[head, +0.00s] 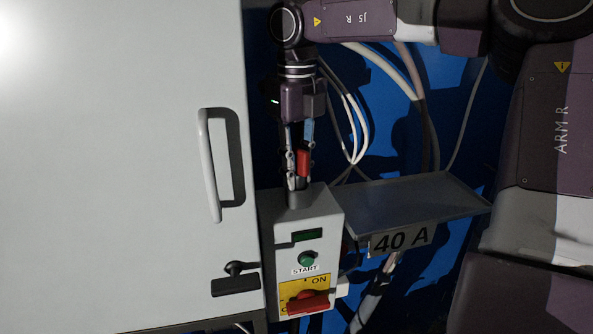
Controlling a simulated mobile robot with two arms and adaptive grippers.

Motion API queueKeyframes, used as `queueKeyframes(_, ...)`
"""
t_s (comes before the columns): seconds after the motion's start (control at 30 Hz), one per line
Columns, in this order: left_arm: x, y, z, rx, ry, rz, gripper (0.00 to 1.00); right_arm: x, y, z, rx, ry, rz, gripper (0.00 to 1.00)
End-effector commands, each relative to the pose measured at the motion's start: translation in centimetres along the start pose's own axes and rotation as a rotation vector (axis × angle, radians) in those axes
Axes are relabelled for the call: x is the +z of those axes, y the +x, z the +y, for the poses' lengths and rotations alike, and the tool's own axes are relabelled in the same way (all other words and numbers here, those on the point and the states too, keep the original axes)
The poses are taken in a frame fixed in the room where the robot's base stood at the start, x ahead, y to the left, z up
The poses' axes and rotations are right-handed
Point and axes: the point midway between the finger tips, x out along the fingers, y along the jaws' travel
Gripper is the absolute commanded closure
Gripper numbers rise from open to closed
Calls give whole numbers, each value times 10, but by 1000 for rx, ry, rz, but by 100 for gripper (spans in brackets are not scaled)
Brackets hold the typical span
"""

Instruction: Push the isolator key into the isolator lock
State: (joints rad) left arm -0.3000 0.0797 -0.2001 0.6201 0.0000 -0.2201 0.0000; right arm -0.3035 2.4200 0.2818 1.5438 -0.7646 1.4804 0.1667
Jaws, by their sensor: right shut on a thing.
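My right gripper (298,172) points straight down above the grey control box. It is shut on a small red piece, which I take to be the isolator key (303,162). A dark round collar on top of the control box (325,215), apparently the isolator lock (298,199), sits directly below the fingertips. The key's lower end is hidden by the fingers, so I cannot tell whether it touches or enters the lock. A blue part (308,130) shows beside the fingers above the key. My left gripper is out of view.
The control box carries a green START button (306,258) and a red rotary switch (307,302) on a yellow plate. A grey shelf (420,198) labelled 40 A is to its right. A large pale cabinet door with a handle (212,165) stands left. Cables hang behind the gripper.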

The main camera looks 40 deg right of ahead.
Motion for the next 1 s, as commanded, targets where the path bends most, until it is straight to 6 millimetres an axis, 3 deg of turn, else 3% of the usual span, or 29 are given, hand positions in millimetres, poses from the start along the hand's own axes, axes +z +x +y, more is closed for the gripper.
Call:
queueKeyframes(0.7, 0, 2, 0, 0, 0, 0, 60, -3, 9, 0, 2, 0, 15, 100)
queueKeyframes(0.73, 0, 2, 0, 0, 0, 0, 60, -3, 9, 0, 2, 0, 15, 79)
queueKeyframes(0.9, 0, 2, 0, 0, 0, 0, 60, -4, 9, 0, 2, 0, 17, 60)
queueKeyframes(1.0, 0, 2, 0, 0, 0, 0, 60, -4, 9, 0, 2, 0, 17, 60)
